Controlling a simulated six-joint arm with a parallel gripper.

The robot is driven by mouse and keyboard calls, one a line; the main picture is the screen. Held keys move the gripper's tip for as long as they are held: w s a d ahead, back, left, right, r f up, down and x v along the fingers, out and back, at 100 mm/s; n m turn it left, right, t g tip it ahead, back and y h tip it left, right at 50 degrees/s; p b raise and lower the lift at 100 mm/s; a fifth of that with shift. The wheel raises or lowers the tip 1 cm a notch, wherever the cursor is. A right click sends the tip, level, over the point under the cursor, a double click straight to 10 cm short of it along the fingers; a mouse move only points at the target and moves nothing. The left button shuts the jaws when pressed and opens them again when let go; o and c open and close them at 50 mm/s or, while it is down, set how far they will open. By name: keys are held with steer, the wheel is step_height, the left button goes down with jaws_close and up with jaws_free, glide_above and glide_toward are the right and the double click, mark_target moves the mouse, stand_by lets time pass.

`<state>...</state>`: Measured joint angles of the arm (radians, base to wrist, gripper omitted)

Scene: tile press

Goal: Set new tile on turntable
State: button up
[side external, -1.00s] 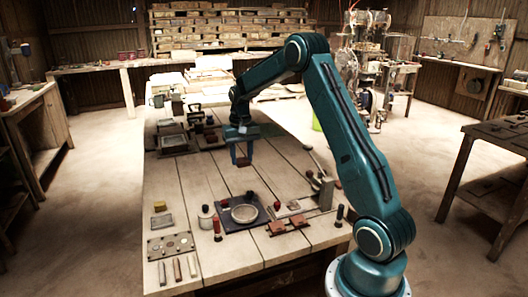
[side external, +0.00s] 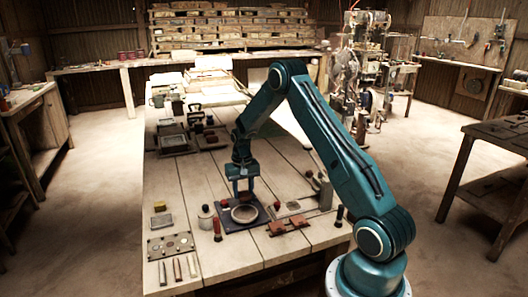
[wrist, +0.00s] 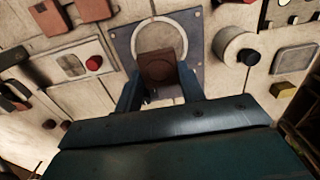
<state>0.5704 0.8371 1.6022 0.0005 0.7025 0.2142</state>
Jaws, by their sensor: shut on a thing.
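My gripper (side external: 243,190) is shut on a small reddish-brown tile, and its fingers point down just above the turntable. In the wrist view, the tile (wrist: 159,68) sits between the two blue fingers. The turntable (side external: 243,214) is a round disc with a pale rim on a dark square plate. In the wrist view, the turntable's pale ring (wrist: 182,45) shows behind the tile, which covers part of its middle. The side view shows the tile poorly, and I cannot tell whether it touches the disc.
Two brown tiles (side external: 277,228) lie to the right of the turntable. A red-handled tool (side external: 217,229) and a white pot with a dark knob (side external: 206,214) stand close on its left. A metal plate with discs (side external: 170,245) lies at the front left. Bare planks (side external: 205,180) lie behind.

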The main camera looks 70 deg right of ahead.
mark_target(244, 212)
steer(key=shift+f, duration=3.25)
steer(key=shift+f, duration=0.15)
steer(key=o, duration=1)
steer(key=shift+c, duration=0.2)
step_height(244, 212, up, 12)
steer(key=shift+r, duration=0.1)
